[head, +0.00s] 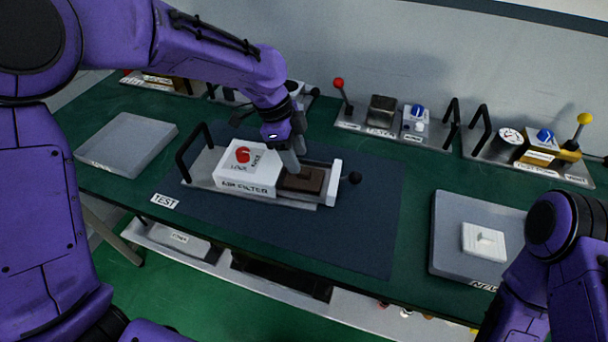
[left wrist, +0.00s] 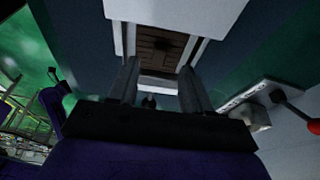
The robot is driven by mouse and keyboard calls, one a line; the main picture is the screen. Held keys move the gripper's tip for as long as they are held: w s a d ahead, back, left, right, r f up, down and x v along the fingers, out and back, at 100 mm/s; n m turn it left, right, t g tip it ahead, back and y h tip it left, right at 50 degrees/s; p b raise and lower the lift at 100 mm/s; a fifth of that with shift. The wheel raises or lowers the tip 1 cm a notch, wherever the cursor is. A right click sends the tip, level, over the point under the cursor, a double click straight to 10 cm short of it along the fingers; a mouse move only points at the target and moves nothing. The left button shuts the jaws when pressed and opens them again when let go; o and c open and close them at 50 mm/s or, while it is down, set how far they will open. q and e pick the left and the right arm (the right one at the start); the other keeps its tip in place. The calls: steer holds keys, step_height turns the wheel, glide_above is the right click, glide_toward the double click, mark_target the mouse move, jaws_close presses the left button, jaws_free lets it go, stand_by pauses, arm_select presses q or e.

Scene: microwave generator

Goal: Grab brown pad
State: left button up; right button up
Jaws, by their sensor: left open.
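The brown pad (head: 303,181) sits in the slot of the white air filter unit (head: 246,180), between its white box and the white end plate on the right. In the left wrist view the brown pad (left wrist: 156,45) lies just beyond my fingertips, with grooves across it. My left gripper (head: 290,160) points down over the pad, its fingers open; in the left wrist view the fingers (left wrist: 155,72) stand apart on either side of the pad. Whether they touch it I cannot tell. My right arm shows at the right edge, but its gripper is out of view.
The unit rests on a dark blue mat (head: 360,230) marked TEST. A grey tray (head: 130,146) is at left. Another grey tray (head: 450,210) at right holds a white pad (head: 484,242). Levers, handles and a gauge (head: 511,136) line the wall side.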

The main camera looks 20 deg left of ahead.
mark_target(304, 171)
arm_select(q)
steer(key=x, duration=0.4)
steer(key=shift+d+f+p, duration=0.1)
steer(key=shift+d+p, duration=0.1)
steer(key=shift+p, duration=0.1)
jaws_close()
